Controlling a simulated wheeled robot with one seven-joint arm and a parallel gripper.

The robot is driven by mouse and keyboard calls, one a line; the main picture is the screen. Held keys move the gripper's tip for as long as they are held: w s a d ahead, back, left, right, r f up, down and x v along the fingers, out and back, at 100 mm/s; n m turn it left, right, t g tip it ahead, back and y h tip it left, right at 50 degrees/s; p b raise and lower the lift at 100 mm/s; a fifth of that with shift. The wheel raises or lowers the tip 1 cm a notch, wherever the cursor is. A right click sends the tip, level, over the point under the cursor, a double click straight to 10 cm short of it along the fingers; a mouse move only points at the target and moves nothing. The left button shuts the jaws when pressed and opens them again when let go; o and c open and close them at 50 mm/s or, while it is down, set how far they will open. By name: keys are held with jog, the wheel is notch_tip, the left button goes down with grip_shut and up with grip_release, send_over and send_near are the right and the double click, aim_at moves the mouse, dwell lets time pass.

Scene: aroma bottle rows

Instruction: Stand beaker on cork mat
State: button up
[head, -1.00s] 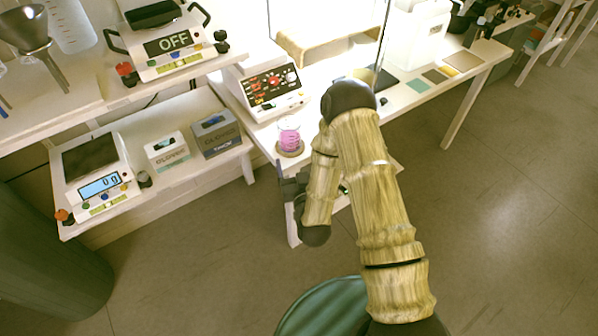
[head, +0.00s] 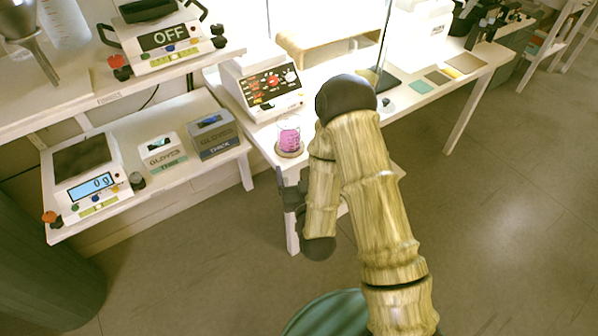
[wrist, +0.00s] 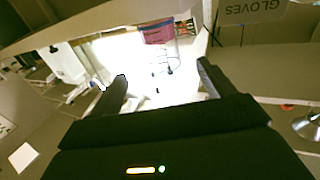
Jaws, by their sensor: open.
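A clear beaker (head: 289,137) with pink liquid stands upright on a round brown disc (head: 290,152) at the near left corner of the white bench. A tan square mat (head: 466,63), which looks like cork, lies toward the bench's far right end. My gripper (head: 291,196) is just in front of the beaker corner, partly hidden by my arm. In the wrist view my gripper (wrist: 164,84) is open, with nothing between its fingers.
Several other flat squares, including a teal one (head: 421,86) and a dark olive one (head: 437,77), lie beside the tan mat. A control box (head: 265,87) stands behind the beaker. Glove boxes (head: 212,134) and a scale (head: 90,180) sit on the left shelf.

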jog(key=shift+w, duration=0.1)
jog(key=s+d+r+g+h, duration=0.2)
jog(key=s+d+r+g, duration=0.1)
jog(key=d+g, duration=0.65)
jog(key=s+d+r+m+g, duration=0.1)
jog(key=s+d+r+g, duration=0.1)
jog(key=s, duration=0.4)
jog(key=s+d+r+m+g+h, duration=0.1)
jog(key=s+d+r+g, duration=0.1)
jog(key=s, duration=0.4)
jog(key=shift+s+d+r+g, duration=0.25)
jog(key=shift+d+g, duration=0.5)
jog(key=shift+d, duration=0.2)
